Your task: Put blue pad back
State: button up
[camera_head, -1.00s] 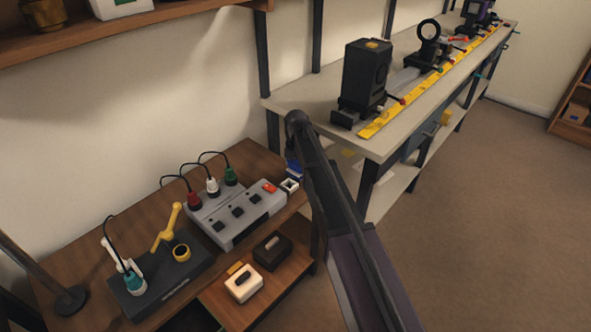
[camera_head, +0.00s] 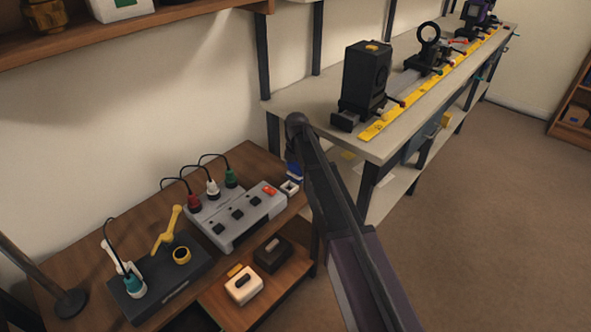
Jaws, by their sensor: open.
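A small blue piece (camera_head: 294,178) shows at the right end of the brown wooden table, just behind the small white square holder (camera_head: 289,187). It is partly covered by my arm, and I cannot tell whether it is the blue pad or whether it touches the holder. My dark arm rises from the lower right, and its upper end stands above this spot. My gripper's fingers cannot be made out; they are hidden behind the arm or too small to see.
A grey control box (camera_head: 237,215) with cabled plugs stands left of the holder. A black base (camera_head: 160,285) with a yellow lever is further left. White (camera_head: 243,287) and dark (camera_head: 272,253) blocks lie on the lower shelf. The pale bench (camera_head: 290,98) with optical devices is close behind my arm.

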aim_at(296, 164)
jog(key=shift+r+p, duration=5.9)
jog(key=shift+r, duration=0.15)
jog(key=s+d+m, duration=2.2)
jog(key=s+m, duration=0.4)
jog(key=m, duration=0.2)
jog(key=shift+d, duration=0.3)
notch_tip(296, 164, up, 11)
jog(key=p, duration=1.1)
jog(key=shift+r, duration=0.15)
